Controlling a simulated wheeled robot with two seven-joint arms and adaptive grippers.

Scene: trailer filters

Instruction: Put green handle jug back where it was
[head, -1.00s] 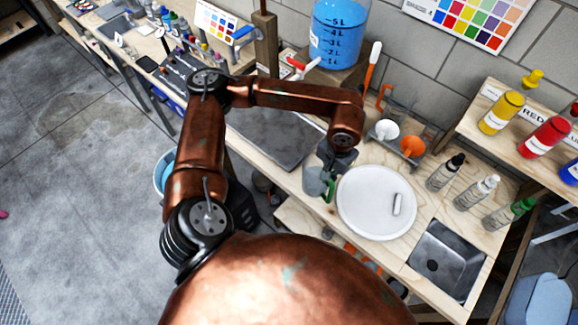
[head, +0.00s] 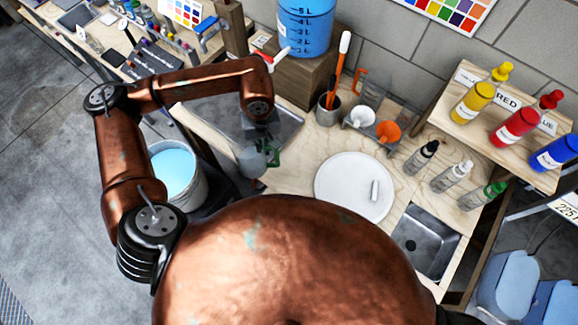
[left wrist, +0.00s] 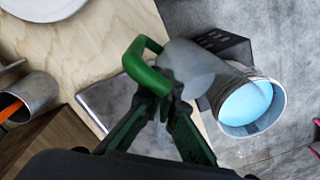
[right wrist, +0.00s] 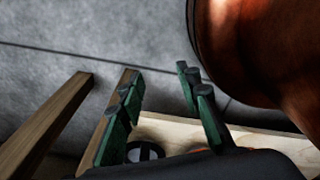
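The green handle jug (head: 252,162) is a translucent grey vessel. My left gripper (head: 268,140) is over the front part of the dark metal tray (head: 222,112), with the jug beside it near the bench's front edge. In the left wrist view, my left gripper (left wrist: 163,92) is shut on the green handle (left wrist: 140,58), and the jug body (left wrist: 190,66) points toward the bucket (left wrist: 278,125). The bucket (head: 203,182) holds light blue liquid and stands below the bench edge. My right gripper (right wrist: 160,88) is open and empty; the head view does not show it.
A round white disc (head: 335,205) with a small white bar lies right of the jug. Behind are a rack with white and orange funnels (head: 388,132), a metal cup (head: 328,110) and a blue tank (head: 306,30). Small bottles (head: 451,176) and a sink (head: 425,240) are at right.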

